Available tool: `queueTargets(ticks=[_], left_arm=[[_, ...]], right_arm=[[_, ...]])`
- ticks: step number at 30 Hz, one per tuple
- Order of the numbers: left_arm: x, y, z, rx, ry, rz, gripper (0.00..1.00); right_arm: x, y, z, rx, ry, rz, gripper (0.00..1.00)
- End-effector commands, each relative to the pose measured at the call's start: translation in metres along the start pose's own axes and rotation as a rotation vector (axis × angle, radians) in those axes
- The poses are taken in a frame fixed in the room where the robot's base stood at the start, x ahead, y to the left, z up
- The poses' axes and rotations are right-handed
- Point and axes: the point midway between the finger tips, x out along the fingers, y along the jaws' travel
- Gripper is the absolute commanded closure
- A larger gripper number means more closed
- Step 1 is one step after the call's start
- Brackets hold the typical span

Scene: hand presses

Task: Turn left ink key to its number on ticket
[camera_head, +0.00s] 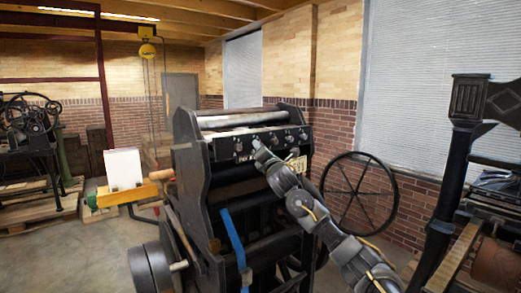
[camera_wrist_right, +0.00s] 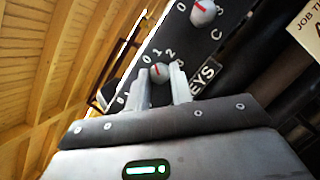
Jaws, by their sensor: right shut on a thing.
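The ink keys are grey knobs on the dark bar (camera_head: 280,136) across the press. In the right wrist view, my right gripper (camera_wrist_right: 163,76) is shut on one ink key (camera_wrist_right: 160,70), a finger on either side. Its red mark shows between the fingertips, with small numbers 0, 1, 2 and 3 around it. I cannot read its exact setting. In the head view, the right gripper (camera_head: 257,145) is at the left part of the bar. The job ticket (camera_wrist_right: 310,27) is cut off at the right edge; its number is not visible. My left gripper is not in view.
Another key (camera_wrist_right: 203,12) with a red mark sits farther along the bar. A label reading KEYS (camera_wrist_right: 203,76) lies beside the held key. The press (camera_head: 190,165) has a large spoked wheel (camera_head: 360,198) at its right. Another dark machine (camera_head: 465,150) stands at the far right.

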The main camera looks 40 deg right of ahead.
Motion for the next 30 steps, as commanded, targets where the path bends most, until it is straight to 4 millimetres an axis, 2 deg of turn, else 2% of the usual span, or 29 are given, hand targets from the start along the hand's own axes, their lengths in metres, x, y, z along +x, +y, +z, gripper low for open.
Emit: queueTargets(ticks=[18, 30], left_arm=[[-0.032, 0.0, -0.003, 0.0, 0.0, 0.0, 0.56], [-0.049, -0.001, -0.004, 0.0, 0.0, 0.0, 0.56]], right_arm=[[0.002, 0.007, 0.003, 0.518, -0.019, -0.211, 1.0], [0.001, 0.007, 0.003, 0.711, -0.027, -0.29, 1.0]])
